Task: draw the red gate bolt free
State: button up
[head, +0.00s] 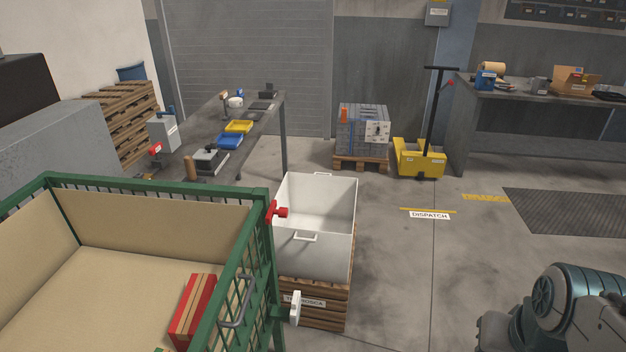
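The red gate bolt (279,211) sits at the upper part of the right corner post of a green mesh cage (160,187). Its knob end sticks out to the right, in front of the white bin's left side. Whether its hidden part is seated in the post cannot be told. Part of my arm shows at the lower right, well apart from the bolt. My gripper's fingers are not in view.
The cage has a grey handle (238,300) and a white lever (295,307), and holds a red box (192,310). A white bin (318,255) on a pallet (318,310) stands close beside the bolt. Floor (440,270) between bin and arm is clear.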

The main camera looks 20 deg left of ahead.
aim_at(283, 213)
jog(key=u, duration=0.75)
jog(key=i, duration=1.1)
jog(key=u, duration=0.9)
